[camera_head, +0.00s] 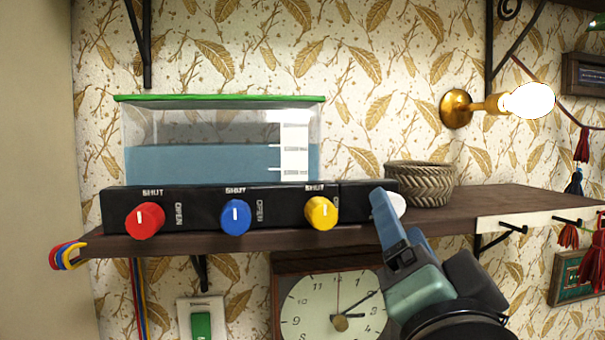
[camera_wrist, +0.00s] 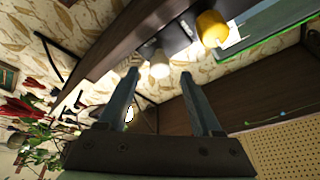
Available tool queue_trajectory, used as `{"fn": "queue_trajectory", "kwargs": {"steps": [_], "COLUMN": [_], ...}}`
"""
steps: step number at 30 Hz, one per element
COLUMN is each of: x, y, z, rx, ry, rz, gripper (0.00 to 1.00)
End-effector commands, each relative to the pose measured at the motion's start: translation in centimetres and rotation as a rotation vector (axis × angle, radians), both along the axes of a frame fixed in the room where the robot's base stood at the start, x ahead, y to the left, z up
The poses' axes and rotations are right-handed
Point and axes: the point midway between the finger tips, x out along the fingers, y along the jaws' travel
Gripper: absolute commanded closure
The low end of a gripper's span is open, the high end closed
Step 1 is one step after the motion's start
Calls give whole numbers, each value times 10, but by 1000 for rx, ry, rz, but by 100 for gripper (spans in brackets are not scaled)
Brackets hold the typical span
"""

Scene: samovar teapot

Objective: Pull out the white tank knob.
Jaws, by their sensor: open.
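The white knob (camera_head: 398,204) sits at the right end of the black panel on the shelf. In the head view my gripper's fingers hide part of it. In the wrist view the white knob (camera_wrist: 159,66) shows between the two fingertips, with gaps on both sides. My gripper (camera_head: 397,214) is open, its blue fingers pointing up toward the knob; it also shows in the wrist view (camera_wrist: 159,74). I cannot tell whether the fingertips are level with the knob or just short of it. The clear tank (camera_head: 210,165) with blue liquid and a green lid stands behind the panel.
Red (camera_head: 145,220), blue (camera_head: 235,217) and yellow (camera_head: 321,213) knobs line the black panel (camera_head: 275,207) to the left. A woven basket (camera_head: 419,184) stands on the shelf (camera_head: 490,203) at right. A clock (camera_head: 330,305) hangs below. A lit wall lamp (camera_head: 458,108) is at upper right.

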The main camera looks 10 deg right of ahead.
Motion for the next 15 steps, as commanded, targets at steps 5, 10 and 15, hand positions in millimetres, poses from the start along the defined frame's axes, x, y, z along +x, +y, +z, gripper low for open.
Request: {"fn": "queue_trajectory", "kwargs": {"steps": [5, 10, 15], "x": [29, 41, 44], "y": [-6, -9, -9], "z": [11, 13, 13], "rx": [0, -2, -2], "ry": [3, 1, 0], "rz": [0, -1, -1], "gripper": [34, 34, 34]}}
